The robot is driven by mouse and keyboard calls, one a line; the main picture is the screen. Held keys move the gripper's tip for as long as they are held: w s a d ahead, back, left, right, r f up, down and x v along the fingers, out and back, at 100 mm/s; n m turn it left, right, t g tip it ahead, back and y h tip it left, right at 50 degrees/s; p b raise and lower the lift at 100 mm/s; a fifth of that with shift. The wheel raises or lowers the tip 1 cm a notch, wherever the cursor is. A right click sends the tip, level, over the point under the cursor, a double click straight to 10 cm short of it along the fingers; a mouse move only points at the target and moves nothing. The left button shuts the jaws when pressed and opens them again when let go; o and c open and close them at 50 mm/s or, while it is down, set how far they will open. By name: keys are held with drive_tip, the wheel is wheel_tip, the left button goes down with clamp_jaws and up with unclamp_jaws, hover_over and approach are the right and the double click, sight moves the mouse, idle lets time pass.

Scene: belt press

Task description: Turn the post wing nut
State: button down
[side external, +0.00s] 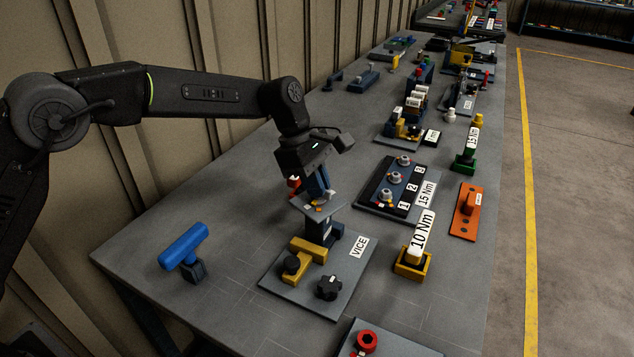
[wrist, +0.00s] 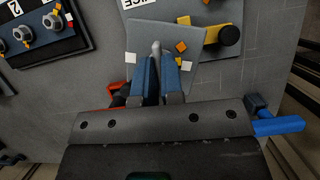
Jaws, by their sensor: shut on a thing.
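My gripper (wrist: 158,62) points down at the vice station, its two blue fingers close together. A grey rounded part (wrist: 156,47) shows between the fingertips, and the fingers are shut on it. I take it for the post wing nut, but the fingers hide most of it. A grey plate (wrist: 194,78) with orange and white squares lies under the fingertips. In the side view the plate (side external: 331,208) sits on top of the dark blue vice. A red part (wrist: 115,88), partly hidden, lies beside the fingers; I cannot tell what it belongs to.
The vice base (side external: 275,278) carries a yellow clamp (side external: 315,250) and a black knob (side external: 328,288). A blue T-handle (side external: 184,247) stands at the left. The numbered bolt plate (side external: 365,200) and the 10 Nm tool (side external: 421,232) stand to the right. Bare bench lies front left.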

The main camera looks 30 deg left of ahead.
drive_tip(key=shift+m, duration=0.3)
drive_tip(key=m+g, duration=0.1)
drive_tip(key=m, duration=0.1)
drive_tip(key=shift+w+m, duration=0.1)
drive_tip(key=shift+m, duration=0.3)
drive_tip(key=m+g+y, duration=0.1)
drive_tip(key=m, duration=0.2)
drive_tip(key=shift+m+g, duration=0.3)
drive_tip(key=m+y, duration=0.1)
drive_tip(key=m, duration=0.2)
drive_tip(key=shift+d+m+g, duration=0.1)
drive_tip(key=shift+m+g, duration=0.2)
drive_tip(key=shift+g, duration=0.1)
drive_tip(key=shift+m+y, duration=0.4)
drive_tip(key=shift+m, duration=0.7)
drive_tip(key=shift+m+g+y, duration=0.3)
drive_tip(key=shift+m, duration=0.4)
drive_tip(key=c, duration=1.2)
unclamp_jaws()
drive_tip(key=shift+c, duration=0.2)
